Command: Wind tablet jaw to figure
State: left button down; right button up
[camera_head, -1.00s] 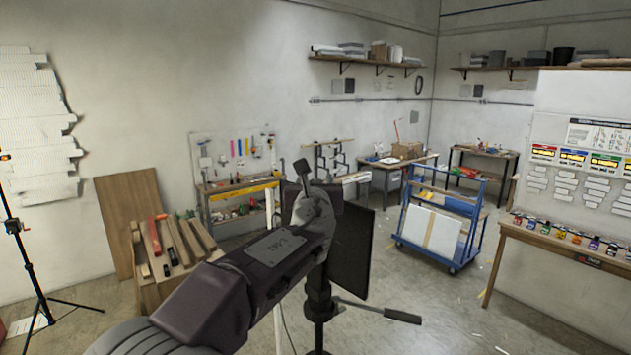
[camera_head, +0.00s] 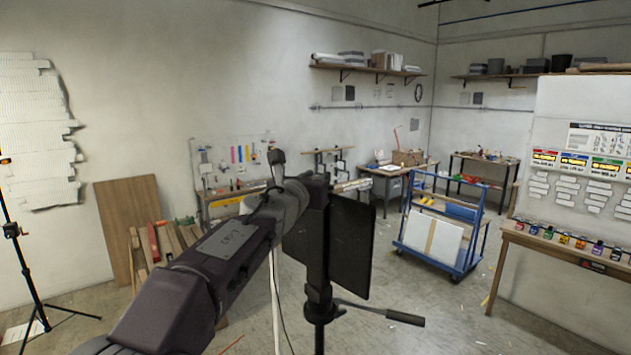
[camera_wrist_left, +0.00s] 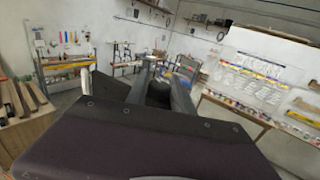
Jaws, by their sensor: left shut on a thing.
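A dark tablet (camera_head: 350,245) stands upright on a black tripod (camera_head: 319,310) just right of centre in the head view. My left gripper (camera_head: 300,192) reaches up to the near side of the tablet's mount, by its upper left edge. In the left wrist view the two grey fingers (camera_wrist_left: 160,82) are closed around a dark round knob-like part (camera_wrist_left: 157,93). The knob is hidden behind my gripper in the head view. The tablet's jaw and any figure or scale on it cannot be made out. My right gripper is not in view.
A tripod handle (camera_head: 400,317) sticks out low to the right. A blue cart (camera_head: 440,225) with panels stands behind. A wooden bench with tools (camera_head: 165,245) is at the left, a light stand (camera_head: 25,265) farther left. A bench with jars (camera_head: 570,250) is at the right.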

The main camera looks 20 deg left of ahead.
pick_arm(q)
jog(key=c, duration=1.1)
grip_release()
jog(key=shift+f, duration=0.1)
jog(key=shift+w, duration=0.3)
jog(key=s, duration=0.9)
jog(key=shift+a+b, duration=0.35)
jog(key=shift+b, duration=0.05)
jog(key=shift+f, duration=0.1)
